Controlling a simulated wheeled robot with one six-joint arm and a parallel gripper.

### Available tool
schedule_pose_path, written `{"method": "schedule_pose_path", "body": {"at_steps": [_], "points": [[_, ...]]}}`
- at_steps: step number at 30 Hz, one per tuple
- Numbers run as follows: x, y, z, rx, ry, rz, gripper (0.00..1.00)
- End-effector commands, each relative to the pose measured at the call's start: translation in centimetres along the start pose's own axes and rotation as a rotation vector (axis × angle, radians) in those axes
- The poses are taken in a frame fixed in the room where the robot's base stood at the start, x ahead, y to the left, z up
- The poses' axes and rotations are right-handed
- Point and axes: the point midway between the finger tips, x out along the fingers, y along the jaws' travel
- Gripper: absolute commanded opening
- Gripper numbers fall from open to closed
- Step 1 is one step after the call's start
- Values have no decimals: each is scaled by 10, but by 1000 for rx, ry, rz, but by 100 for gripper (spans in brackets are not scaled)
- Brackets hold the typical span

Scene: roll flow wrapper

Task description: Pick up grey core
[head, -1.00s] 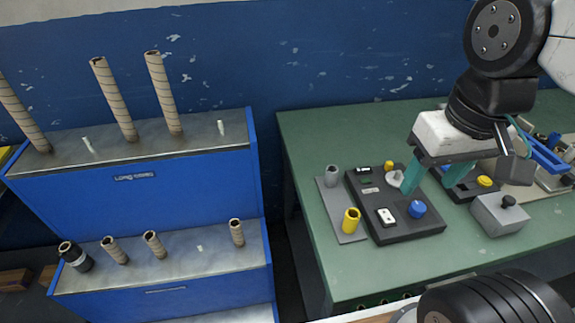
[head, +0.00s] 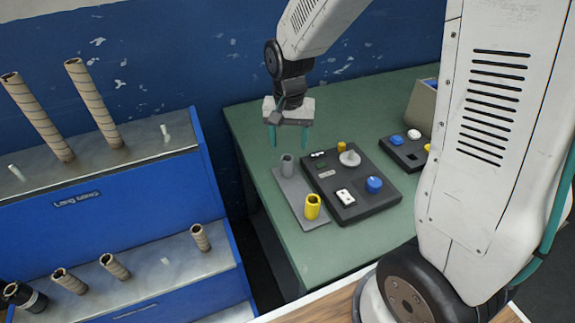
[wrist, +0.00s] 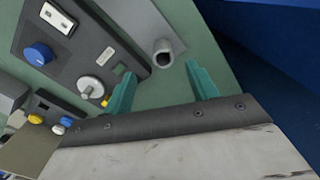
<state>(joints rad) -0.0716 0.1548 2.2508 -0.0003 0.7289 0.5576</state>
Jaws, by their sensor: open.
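The grey core (head: 287,165) is a short hollow cylinder standing upright on a grey plate (head: 290,188) on the green table. My gripper (head: 289,144) is open and empty above and slightly behind it, with its teal fingers pointing down. In the wrist view the grey core (wrist: 163,52) lies between and beyond the two fingertips of my gripper (wrist: 162,73), apart from both. A yellow core (head: 312,206) stands on the same plate, nearer the front.
A dark control panel (head: 372,207) with a blue knob, a grey knob and a white switch is right of the plate. A second panel (head: 405,152) is behind it. A blue rack (head: 95,215) with cardboard tubes stands left, across a gap.

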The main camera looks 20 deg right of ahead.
Motion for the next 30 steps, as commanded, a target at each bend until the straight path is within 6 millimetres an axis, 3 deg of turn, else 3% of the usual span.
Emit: {"method": "schedule_pose_path", "body": {"at_steps": [6, 22, 30], "points": [[26, -8, -10, 37, -7, 4, 58], [93, -4, -6, 39, -9, 5, 58], [100, -4, -6, 38, -6, 3, 58]]}}
